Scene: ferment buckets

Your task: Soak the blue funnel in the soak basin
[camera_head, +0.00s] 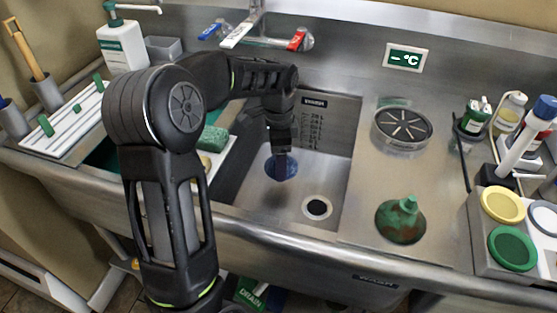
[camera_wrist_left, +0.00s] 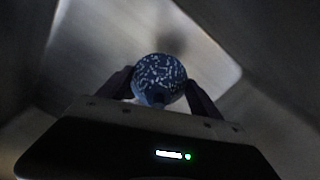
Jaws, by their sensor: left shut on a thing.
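The blue funnel (camera_head: 281,168) is held down inside the steel sink basin (camera_head: 338,150) with the drain hole, partly hidden by my gripper. In the left wrist view the funnel (camera_wrist_left: 160,77) is blue with pale speckles, between the fingers. My left gripper (camera_head: 280,152) is shut on it, and it also shows in the left wrist view (camera_wrist_left: 158,88). Whether the funnel touches the basin floor I cannot tell. A second basin with dark green inside (camera_head: 103,156) lies at the left, mostly hidden by my arm. I cannot read which basin is for soaking. My right gripper is out of view.
A faucet with a red handle (camera_head: 297,40) stands behind the basin. A white rack (camera_head: 68,125) is at the left. A stained green funnel (camera_head: 402,222) and a round strainer (camera_head: 402,128) are on the right counter. Bottles and a caddy (camera_head: 487,250) crowd the far right.

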